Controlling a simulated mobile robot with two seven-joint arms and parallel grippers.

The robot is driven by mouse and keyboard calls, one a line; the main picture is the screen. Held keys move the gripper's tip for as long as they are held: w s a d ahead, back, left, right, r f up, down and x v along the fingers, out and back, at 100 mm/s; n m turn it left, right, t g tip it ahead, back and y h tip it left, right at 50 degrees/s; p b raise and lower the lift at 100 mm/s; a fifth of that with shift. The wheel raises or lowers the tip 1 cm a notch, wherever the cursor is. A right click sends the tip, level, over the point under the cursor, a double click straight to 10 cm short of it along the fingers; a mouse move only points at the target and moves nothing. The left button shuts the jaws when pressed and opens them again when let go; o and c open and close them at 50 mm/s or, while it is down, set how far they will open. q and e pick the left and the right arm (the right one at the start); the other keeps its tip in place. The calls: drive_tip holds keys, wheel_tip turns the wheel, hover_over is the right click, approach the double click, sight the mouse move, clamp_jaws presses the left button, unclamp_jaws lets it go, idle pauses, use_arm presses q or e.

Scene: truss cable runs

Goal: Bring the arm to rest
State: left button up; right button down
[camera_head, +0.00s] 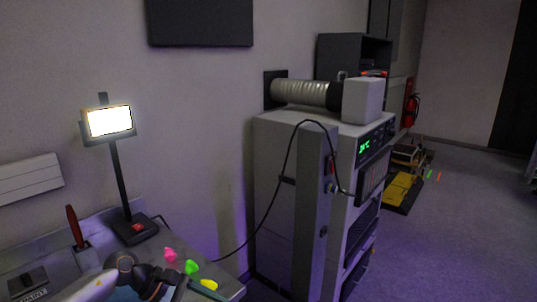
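What looks like my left arm comes in at the bottom left, with a whitish link and dark joints. Its dark end, my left gripper (160,283), is low over the bench (225,283), near small pink, green and yellow pieces. Its fingers are too small and dark to tell whether they are open or shut, and I see nothing clearly held. I cannot tell whether it touches the bench. My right arm and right gripper are out of view.
On the bench stand a lit lamp (109,121), a red-handled tool (74,226) in a holder and a dark box (28,283). A grey cabinet (275,190) with a hanging black cable (276,200) stands to the right. Open floor (470,230) lies at the far right.

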use_arm(q)
drive_tip(key=s+d+r+n+t+h, duration=0.1)
drive_tip(key=s+d+n+t+h, duration=0.15)
drive_tip(key=d+n+h, duration=0.35)
drive_tip(key=s+d+n+t+h, duration=0.1)
drive_tip(key=d+n+t, duration=0.25)
drive_tip(key=n, duration=0.55)
drive_tip(key=s+a+f+n+t+y, duration=0.2)
drive_tip(key=a+f+n+t+y, duration=0.25)
drive_tip(key=n, duration=0.85)
drive_tip(key=s+a+f+n+t+y, duration=0.25)
drive_tip(key=f+n+y, duration=0.35)
drive_tip(key=n, duration=0.7)
drive_tip(key=s+a+f+n+g+y, duration=0.2)
drive_tip(key=s+a+f+n, duration=0.1)
drive_tip(key=s+f+n, duration=0.3)
drive_tip(key=s+a+f+n+g+y, duration=0.2)
drive_tip(key=s+f+n, duration=0.4)
drive_tip(key=s, duration=0.3)
drive_tip(key=shift+a+f+n+g, duration=0.2)
drive_tip(key=shift+a+n+g, duration=0.2)
drive_tip(key=shift+a+n, duration=0.4)
drive_tip(key=shift+w+d, duration=0.1)
drive_tip(key=shift+c, duration=0.2)
